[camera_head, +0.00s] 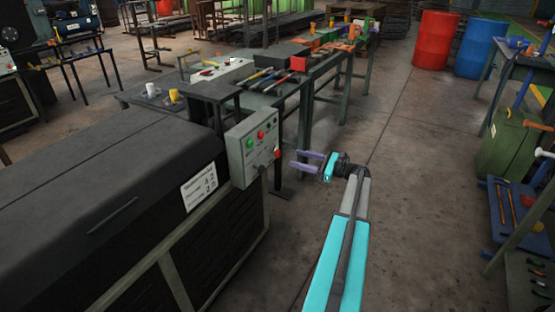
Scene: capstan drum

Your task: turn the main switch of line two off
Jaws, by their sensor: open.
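A grey control box (240,160) is mounted at the right end of the dark machine (90,190), near the middle of the view. Its face carries green and red buttons (261,135) and a dark knob or lever (258,172) low down. I cannot tell which of these is the main switch, nor its setting. No line number is readable on the box. My gripper (293,161) is open and empty. Its two purple fingers point left towards the box face, a short way to its right and apart from it.
A white label (199,186) sits on the machine side. Behind the box, a workbench (290,82) carries several tools. A red barrel (432,40) and a blue barrel (481,47) stand at the back. A green container (510,145) stands at the right. The floor (410,150) between is clear.

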